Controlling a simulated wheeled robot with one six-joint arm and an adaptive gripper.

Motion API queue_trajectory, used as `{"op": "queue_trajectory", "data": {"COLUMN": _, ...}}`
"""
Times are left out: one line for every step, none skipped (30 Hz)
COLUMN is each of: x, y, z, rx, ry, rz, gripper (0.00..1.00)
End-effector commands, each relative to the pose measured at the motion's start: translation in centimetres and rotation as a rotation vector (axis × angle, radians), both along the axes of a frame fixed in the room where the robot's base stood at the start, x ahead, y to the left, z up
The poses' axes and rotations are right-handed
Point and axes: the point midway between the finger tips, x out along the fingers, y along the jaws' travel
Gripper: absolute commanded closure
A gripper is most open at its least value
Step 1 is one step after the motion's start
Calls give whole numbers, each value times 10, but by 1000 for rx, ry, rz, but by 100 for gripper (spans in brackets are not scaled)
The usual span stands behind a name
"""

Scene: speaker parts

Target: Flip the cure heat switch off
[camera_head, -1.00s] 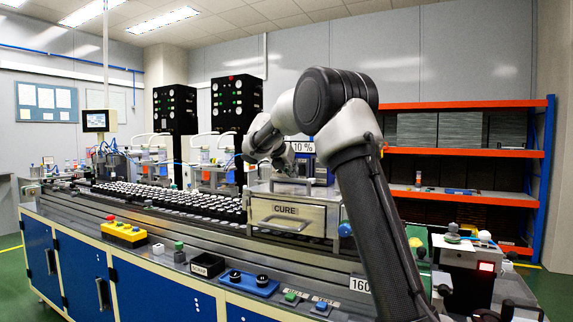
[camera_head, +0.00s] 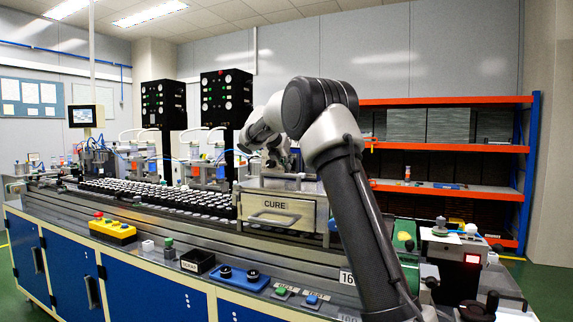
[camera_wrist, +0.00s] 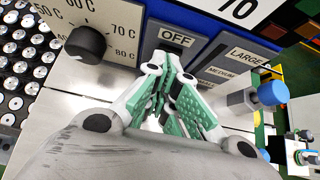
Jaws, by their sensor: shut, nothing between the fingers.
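In the wrist view, my gripper (camera_wrist: 172,72) is shut and empty, with its green-padded fingers together. Its tips are just below the OFF label (camera_wrist: 175,39) on the grey switch plate. The switch lever itself is not clearly seen; the fingers cover the area under the label. The cure oven (camera_head: 281,211), a light metal box marked CURE, stands on the line in the head view. My arm reaches behind and above it there, and the fingertips are hidden.
A black temperature dial (camera_wrist: 86,44) sits left of the switch plate. A size label (camera_wrist: 238,58) reading LARGE and MEDIUM and a blue-ended knob (camera_wrist: 270,93) are at the right. Rows of small parts (camera_head: 150,190) lie left of the oven. An orange shelf (camera_head: 450,147) stands behind.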

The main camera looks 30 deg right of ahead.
Motion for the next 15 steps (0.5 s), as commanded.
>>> {"op": "queue_trajectory", "data": {"x": 0, "y": 0, "z": 0, "rx": 0, "ry": 0, "rz": 0, "gripper": 100}}
{"op": "queue_trajectory", "data": {"x": 0, "y": 0, "z": 1, "rx": 0, "ry": 0, "rz": 0, "gripper": 100}}
{"op": "queue_trajectory", "data": {"x": 0, "y": 0, "z": 1, "rx": -1, "ry": -1, "rz": 0, "gripper": 100}}
{"op": "queue_trajectory", "data": {"x": 0, "y": 0, "z": 2, "rx": -1, "ry": -1, "rz": 0, "gripper": 100}}
{"op": "queue_trajectory", "data": {"x": 0, "y": 0, "z": 3, "rx": -1, "ry": -1, "rz": 0, "gripper": 100}}
{"op": "queue_trajectory", "data": {"x": 0, "y": 0, "z": 5, "rx": -1, "ry": -1, "rz": 0, "gripper": 100}}
{"op": "queue_trajectory", "data": {"x": 0, "y": 0, "z": 6, "rx": -1, "ry": -2, "rz": -1, "gripper": 100}}
{"op": "queue_trajectory", "data": {"x": 0, "y": 0, "z": 7, "rx": -1, "ry": -2, "rz": -1, "gripper": 100}}
{"op": "queue_trajectory", "data": {"x": 0, "y": 0, "z": 9, "rx": -1, "ry": -2, "rz": -1, "gripper": 100}}
{"op": "queue_trajectory", "data": {"x": 0, "y": 0, "z": 11, "rx": 0, "ry": -1, "rz": -1, "gripper": 100}}
{"op": "queue_trajectory", "data": {"x": 0, "y": 0, "z": 12, "rx": 0, "ry": -1, "rz": -1, "gripper": 100}}
{"op": "queue_trajectory", "data": {"x": 0, "y": 0, "z": 13, "rx": 0, "ry": -1, "rz": -1, "gripper": 100}}
{"op": "queue_trajectory", "data": {"x": 0, "y": 0, "z": 15, "rx": 0, "ry": -1, "rz": -1, "gripper": 100}}
{"op": "queue_trajectory", "data": {"x": 0, "y": 0, "z": 16, "rx": 0, "ry": -1, "rz": -1, "gripper": 100}}
{"op": "queue_trajectory", "data": {"x": 0, "y": 0, "z": 16, "rx": 0, "ry": 0, "rz": 1, "gripper": 100}}
